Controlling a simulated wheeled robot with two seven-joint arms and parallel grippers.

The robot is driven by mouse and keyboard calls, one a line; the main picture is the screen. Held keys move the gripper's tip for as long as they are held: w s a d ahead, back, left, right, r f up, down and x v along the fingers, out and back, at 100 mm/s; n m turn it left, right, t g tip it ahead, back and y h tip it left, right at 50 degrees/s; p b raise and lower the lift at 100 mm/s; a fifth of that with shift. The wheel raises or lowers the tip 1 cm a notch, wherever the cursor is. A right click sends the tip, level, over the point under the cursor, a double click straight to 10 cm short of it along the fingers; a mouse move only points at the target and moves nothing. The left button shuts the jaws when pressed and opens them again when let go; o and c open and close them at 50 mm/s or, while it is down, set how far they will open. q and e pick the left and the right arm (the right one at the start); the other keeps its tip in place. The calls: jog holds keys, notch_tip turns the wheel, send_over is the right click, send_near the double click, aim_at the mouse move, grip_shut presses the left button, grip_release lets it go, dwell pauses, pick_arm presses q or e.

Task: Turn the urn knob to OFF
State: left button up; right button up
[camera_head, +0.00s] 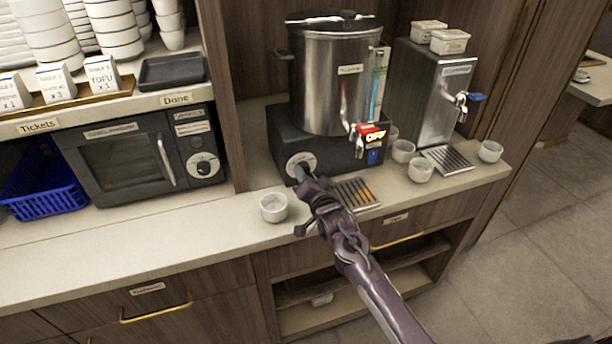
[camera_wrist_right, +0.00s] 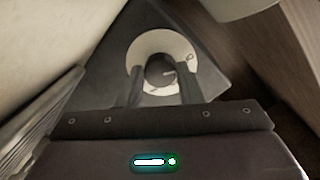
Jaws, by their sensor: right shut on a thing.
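The steel urn (camera_head: 335,85) stands on a black base (camera_head: 277,140) on the counter. The urn knob's pale round dial (camera_head: 291,161) is on the front of that base, and it also shows in the right wrist view (camera_wrist_right: 146,51). My right gripper (camera_head: 303,178) is at the dial, shut on the dark knob (camera_wrist_right: 160,70). In the right wrist view its two fingers stand on either side of the knob (camera_head: 300,168). The dial markings and the knob's exact setting are too small to read. My left gripper is not in view.
A white cup (camera_head: 273,207) stands just left of my right gripper, near the counter edge. A drip tray (camera_head: 357,194) lies to its right, below the urn tap with a red label (camera_head: 372,133). A steel dispenser (camera_head: 432,95), several cups and a microwave (camera_head: 140,150) stand nearby.

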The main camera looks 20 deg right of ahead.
jog(key=shift+w+d+r, duration=0.1)
jog(key=shift+d+r, duration=0.2)
jog(key=shift+r, duration=0.05)
jog(key=o, duration=0.7)
jog(key=shift+o, duration=1.2)
jog(key=shift+f, duration=0.2)
jog(key=shift+a, duration=0.1)
jog(key=shift+s+f, duration=0.1)
jog(key=shift+s, duration=0.35)
jog(key=s, duration=0.2)
jog(key=s+b, duration=0.1)
jog(key=s, duration=0.1)
jog(key=s+r, duration=0.1)
jog(key=s, duration=0.2)
jog(key=shift+d, duration=0.2)
jog(key=shift+f, duration=0.15)
